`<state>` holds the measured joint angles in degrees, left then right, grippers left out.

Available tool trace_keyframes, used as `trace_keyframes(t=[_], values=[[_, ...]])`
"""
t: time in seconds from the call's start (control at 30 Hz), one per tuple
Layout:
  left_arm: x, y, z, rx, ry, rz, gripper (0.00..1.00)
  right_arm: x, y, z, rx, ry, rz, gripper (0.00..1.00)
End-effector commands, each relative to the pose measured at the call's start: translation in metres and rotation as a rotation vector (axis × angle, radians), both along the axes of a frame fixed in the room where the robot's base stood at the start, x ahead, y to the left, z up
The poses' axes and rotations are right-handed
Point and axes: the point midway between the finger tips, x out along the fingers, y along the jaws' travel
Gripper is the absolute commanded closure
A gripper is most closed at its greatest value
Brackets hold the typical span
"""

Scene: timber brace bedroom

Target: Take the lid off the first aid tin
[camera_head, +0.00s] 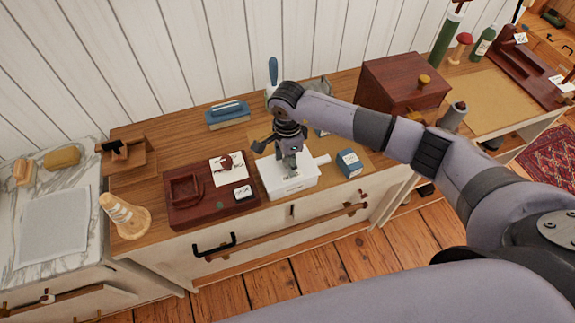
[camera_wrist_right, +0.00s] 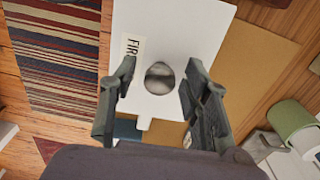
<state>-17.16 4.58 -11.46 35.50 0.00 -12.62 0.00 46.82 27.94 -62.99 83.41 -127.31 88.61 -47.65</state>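My right gripper (camera_head: 289,163) points down over the lid. In the right wrist view my right gripper (camera_wrist_right: 160,66) is open, with one finger on each side of the knob and gaps between. The gripper hides the knob in the head view. My left gripper is not in view.
A dark red tray (camera_head: 185,218) with papers lies left of the tin. A small blue box (camera_head: 349,163) stands close at its right.

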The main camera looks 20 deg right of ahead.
Motion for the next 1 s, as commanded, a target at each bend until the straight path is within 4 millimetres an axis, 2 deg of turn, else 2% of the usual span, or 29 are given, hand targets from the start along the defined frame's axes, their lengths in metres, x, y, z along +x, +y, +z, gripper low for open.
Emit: trace_keyframes(t=[0.07,0.6,1.0], values=[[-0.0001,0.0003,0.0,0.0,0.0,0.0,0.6,0.0001,-0.0001,0.0003,0.0,0.0,0.0,0.64],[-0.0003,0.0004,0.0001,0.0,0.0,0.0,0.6,0.0002,-0.0002,0.0006,0.0,0.0,-0.001,1.0],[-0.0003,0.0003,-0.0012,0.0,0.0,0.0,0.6,0.0007,0.0,0.0038,0.001,-0.002,0.0,1.0]])
